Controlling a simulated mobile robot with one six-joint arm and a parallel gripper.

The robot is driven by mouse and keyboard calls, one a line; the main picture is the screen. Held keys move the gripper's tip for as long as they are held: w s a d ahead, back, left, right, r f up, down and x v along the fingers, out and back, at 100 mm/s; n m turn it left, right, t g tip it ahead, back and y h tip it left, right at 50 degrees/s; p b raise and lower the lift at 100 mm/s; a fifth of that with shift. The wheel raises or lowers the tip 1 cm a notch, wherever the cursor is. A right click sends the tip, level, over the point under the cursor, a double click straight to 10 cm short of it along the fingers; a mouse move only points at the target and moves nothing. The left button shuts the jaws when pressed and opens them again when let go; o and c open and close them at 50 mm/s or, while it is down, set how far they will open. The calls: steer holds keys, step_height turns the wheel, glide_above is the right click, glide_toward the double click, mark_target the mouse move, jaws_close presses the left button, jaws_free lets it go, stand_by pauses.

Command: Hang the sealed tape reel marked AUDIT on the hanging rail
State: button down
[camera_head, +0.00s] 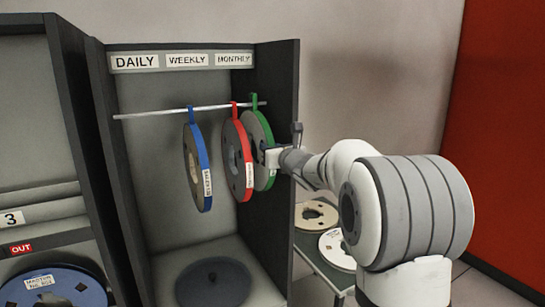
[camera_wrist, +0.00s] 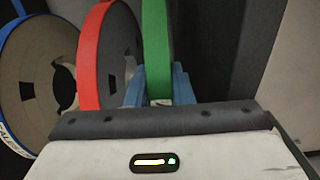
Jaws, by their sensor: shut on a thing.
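My gripper (camera_head: 270,157) is shut on the rim of a green-rimmed reel (camera_head: 268,130) at the right end of the hanging rail (camera_head: 160,111). In the wrist view my blue fingers (camera_wrist: 158,88) sit on both sides of the green rim (camera_wrist: 155,40). The green tab (camera_head: 254,101) on top of this reel is at the rail; I cannot tell whether it bears the weight. Its white label is too small to read. A red-rimmed reel (camera_head: 245,155) hangs close on its left, and a blue-rimmed reel (camera_head: 203,165) hangs further left.
The cabinet's right wall (camera_head: 285,95) stands close beside the green reel. DAILY, WEEKLY and MONTHLY signs are above the rail. A dark disc (camera_head: 213,283) lies on the cabinet floor. Cream reels (camera_head: 335,247) lie on a side table. Another blue reel (camera_head: 55,290) is at lower left.

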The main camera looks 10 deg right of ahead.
steer(key=shift+s+r, duration=0.1)
steer(key=shift+s, duration=0.05)
steer(key=b+v, duration=0.3)
steer(key=v, duration=1.9)
stand_by(0.9)
steer(key=shift+r, duration=0.1)
